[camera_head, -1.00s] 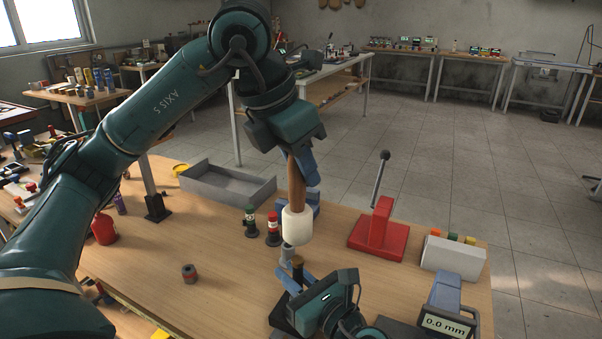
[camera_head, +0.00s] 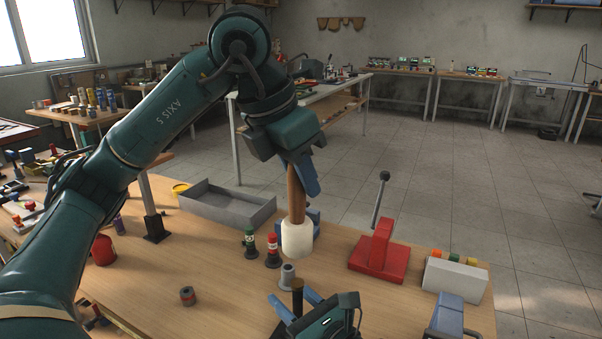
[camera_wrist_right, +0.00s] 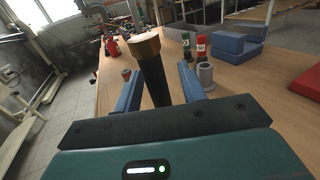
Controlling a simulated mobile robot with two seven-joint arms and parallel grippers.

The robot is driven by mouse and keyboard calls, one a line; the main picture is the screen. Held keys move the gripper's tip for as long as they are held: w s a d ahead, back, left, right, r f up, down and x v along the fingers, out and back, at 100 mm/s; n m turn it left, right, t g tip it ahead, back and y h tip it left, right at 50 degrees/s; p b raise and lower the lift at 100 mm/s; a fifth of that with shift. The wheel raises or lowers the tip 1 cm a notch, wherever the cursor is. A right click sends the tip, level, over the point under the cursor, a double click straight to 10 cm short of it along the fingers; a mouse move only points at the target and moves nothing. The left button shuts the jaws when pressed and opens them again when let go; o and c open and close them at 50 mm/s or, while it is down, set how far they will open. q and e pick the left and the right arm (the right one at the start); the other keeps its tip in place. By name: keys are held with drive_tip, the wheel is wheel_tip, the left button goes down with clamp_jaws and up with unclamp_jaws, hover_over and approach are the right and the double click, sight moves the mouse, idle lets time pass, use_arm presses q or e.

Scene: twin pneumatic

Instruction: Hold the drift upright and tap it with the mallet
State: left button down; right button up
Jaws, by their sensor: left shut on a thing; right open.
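My left gripper (camera_head: 300,170) is shut on the brown handle of the mallet (camera_head: 297,239), whose white head hangs down above the bench. The drift (camera_head: 298,293) stands below and slightly nearer than the mallet head, with a gap between them. It is a dark rod with a brass-coloured top, and it also shows in the right wrist view (camera_wrist_right: 152,78). My right gripper (camera_head: 297,302) is open, with its blue fingers either side of the drift; both fingers appear apart from it in the wrist view (camera_wrist_right: 160,85). The drift's lower end is hidden.
A grey hollow cylinder (camera_head: 288,275) stands just behind the drift. Green and red bottles (camera_head: 273,252), a blue block (camera_head: 314,222), a grey tray (camera_head: 228,205), a red lever press (camera_head: 378,255) and a white rack (camera_head: 455,279) stand around. A small dark-red cylinder (camera_head: 187,296) sits on clear bench.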

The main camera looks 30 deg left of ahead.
drive_tip(key=shift+d, duration=0.15)
drive_tip(key=v, duration=1.1)
drive_tip(key=shift+s+d, duration=0.2)
drive_tip(key=shift+d, duration=0.15)
